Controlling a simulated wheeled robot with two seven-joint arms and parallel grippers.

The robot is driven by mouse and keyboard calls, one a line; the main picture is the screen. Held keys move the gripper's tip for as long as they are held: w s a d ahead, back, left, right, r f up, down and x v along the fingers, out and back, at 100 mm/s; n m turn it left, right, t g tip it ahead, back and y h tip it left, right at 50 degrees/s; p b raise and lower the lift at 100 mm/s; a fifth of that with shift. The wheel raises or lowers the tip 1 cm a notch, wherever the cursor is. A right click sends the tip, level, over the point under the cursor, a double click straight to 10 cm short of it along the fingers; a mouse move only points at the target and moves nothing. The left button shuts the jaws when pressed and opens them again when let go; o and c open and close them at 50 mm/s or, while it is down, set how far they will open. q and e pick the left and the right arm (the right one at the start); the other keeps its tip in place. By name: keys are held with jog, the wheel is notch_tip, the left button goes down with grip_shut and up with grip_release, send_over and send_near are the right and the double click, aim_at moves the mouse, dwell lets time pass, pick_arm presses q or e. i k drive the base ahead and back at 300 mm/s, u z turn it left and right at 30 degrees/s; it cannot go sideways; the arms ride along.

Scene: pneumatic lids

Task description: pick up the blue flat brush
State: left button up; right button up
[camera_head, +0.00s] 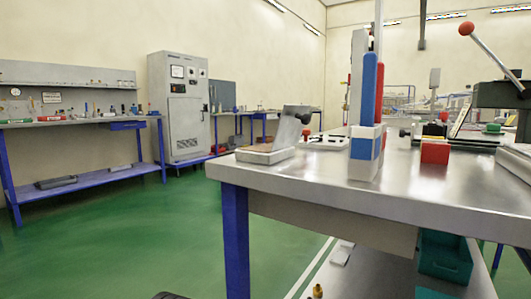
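An upright blue flat-sided piece (369,88) stands near the front edge of the metal workbench (450,185). It may be the blue flat brush, but I cannot tell for sure; no bristles show. A red upright piece (379,92) is just to its right and a pale grey upright (357,75) just to its left. Neither of my grippers shows in the head view.
A grey angled stand (290,130) is on the bench's left corner. A red block (434,152) lies to the right, near a press with a red-knobbed lever (466,28). A teal crate (445,262) is under the bench. Green floor at the left is clear.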

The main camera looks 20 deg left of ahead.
aim_at(369, 73)
jog(key=z, duration=2.9)
jog(key=k, duration=1.75)
jog(key=u, duration=2.25)
jog(key=i, duration=0.5)
